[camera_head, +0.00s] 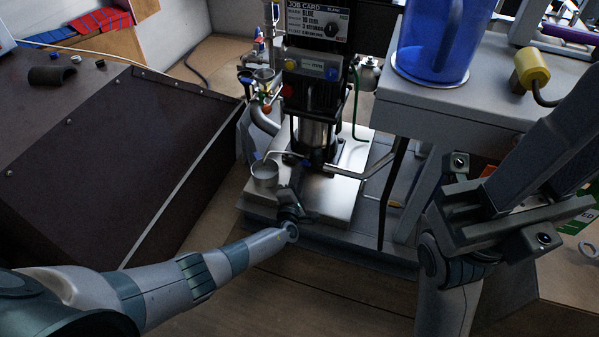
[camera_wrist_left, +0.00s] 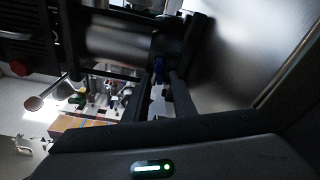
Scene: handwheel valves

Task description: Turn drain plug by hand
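My left gripper (camera_head: 290,210) is at the front left of the press's steel base plate (camera_head: 335,185), just below a small metal cup (camera_head: 264,173). In the left wrist view its dark fingers (camera_wrist_left: 163,95) stand apart, with a pale gap between them. A small blue piece (camera_wrist_left: 158,70) shows at the fingertips; I cannot tell whether it is the drain plug or something behind. No drain plug can be made out clearly in the head view. My right gripper (camera_head: 505,220) is at the right, away from the press; its jaws' opening is unclear.
A blue jug (camera_head: 435,40) stands on the grey bench (camera_head: 470,100), with a yellow-knobbed handle (camera_head: 531,68) nearby. A dark sloped box (camera_head: 110,150) fills the left. Cables and pipes surround the press.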

